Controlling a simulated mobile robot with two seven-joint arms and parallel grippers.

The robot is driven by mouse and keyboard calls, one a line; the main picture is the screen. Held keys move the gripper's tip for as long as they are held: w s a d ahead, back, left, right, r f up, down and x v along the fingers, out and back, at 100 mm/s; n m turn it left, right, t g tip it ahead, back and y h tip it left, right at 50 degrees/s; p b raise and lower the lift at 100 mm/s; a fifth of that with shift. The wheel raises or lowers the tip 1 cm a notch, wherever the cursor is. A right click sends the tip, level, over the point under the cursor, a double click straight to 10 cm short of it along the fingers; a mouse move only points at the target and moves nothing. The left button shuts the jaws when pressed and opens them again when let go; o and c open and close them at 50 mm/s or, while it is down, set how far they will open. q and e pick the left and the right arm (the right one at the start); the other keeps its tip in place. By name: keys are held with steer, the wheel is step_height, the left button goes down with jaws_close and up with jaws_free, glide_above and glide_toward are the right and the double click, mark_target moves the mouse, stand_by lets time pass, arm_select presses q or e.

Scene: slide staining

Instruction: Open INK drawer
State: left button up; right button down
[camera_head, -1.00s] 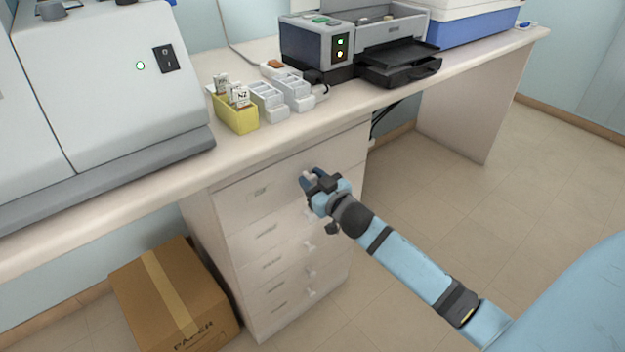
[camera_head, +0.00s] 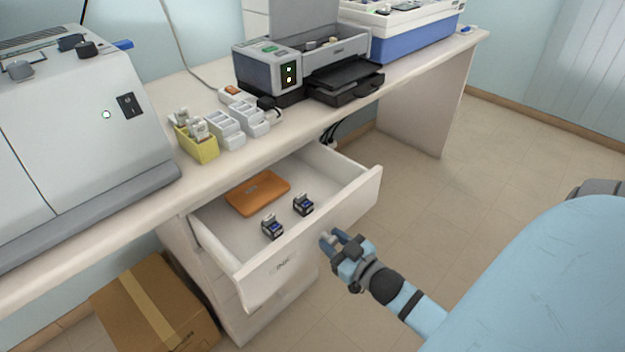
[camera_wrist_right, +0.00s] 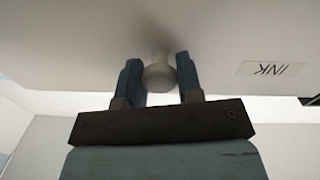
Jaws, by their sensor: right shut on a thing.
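The INK drawer (camera_head: 318,235) is the top drawer of the white unit under the bench, and it stands pulled well out in the head view. Its front carries an INK label, which also shows in the right wrist view (camera_wrist_right: 273,69). My right gripper (camera_head: 334,238) is at the drawer front. In the right wrist view its two fingers sit on either side of the round pale knob (camera_wrist_right: 158,76), shut on it. Inside the drawer lie an orange case (camera_head: 258,192) and two small dark cartridges (camera_head: 303,205) (camera_head: 272,226). My left gripper is not in view.
A cardboard box (camera_head: 155,305) stands on the floor left of the drawer unit. On the bench are a large grey machine (camera_head: 75,130), a yellow slide holder (camera_head: 197,146), white racks (camera_head: 238,125) and a printer (camera_head: 268,70).

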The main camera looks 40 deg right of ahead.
arm_select(q)
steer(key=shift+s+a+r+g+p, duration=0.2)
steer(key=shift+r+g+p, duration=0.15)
steer(key=shift+p, duration=1.1)
arm_select(e)
steer(key=s, duration=0.8)
steer(key=shift+s+d, duration=0.25)
steer(key=shift+d, duration=0.1)
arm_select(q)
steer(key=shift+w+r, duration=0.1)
arm_select(e)
steer(key=c, duration=0.8)
jaws_free()
arm_select(q)
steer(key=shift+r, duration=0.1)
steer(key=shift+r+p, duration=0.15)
steer(key=shift+p, duration=0.2)
arm_select(e)
steer(key=s, duration=1.4)
steer(key=shift+d, duration=0.2)
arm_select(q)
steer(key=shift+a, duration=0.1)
